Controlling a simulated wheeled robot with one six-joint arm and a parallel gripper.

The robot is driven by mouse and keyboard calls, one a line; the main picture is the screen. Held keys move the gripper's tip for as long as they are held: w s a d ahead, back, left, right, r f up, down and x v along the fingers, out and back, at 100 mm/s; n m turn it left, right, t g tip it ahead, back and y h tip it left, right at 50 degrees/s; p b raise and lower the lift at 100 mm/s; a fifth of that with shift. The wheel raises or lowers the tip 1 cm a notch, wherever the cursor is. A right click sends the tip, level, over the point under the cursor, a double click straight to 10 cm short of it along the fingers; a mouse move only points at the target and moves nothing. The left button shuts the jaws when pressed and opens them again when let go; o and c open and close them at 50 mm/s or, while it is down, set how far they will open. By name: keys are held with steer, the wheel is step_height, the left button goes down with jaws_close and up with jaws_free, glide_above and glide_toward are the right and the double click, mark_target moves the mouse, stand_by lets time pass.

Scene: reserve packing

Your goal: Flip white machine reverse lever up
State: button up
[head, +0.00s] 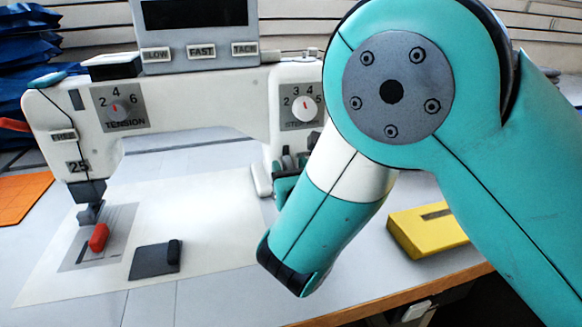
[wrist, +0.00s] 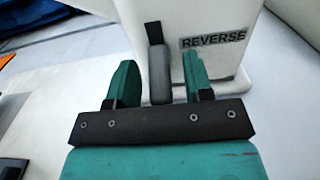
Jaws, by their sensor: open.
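The white sewing machine (head: 200,110) stands on the table, with its pillar on the right partly hidden by my arm in the head view. In the wrist view its white pillar (wrist: 205,20) carries a REVERSE label (wrist: 213,39). The grey reverse lever (wrist: 158,72) with a dark tip stands just left of that label. My gripper (wrist: 157,80) is open, with one teal finger on each side of the lever. I see gaps between the fingers and the lever. In the head view my gripper (head: 283,175) is at the pillar's base, partly hidden by my arm.
A red piece (head: 98,238) and a dark plate (head: 150,262) lie at the machine's needle side. An orange mat (head: 22,197) is at far left.

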jaws_close()
steer(key=shift+r+p, duration=0.1)
steer(key=shift+p, duration=0.2)
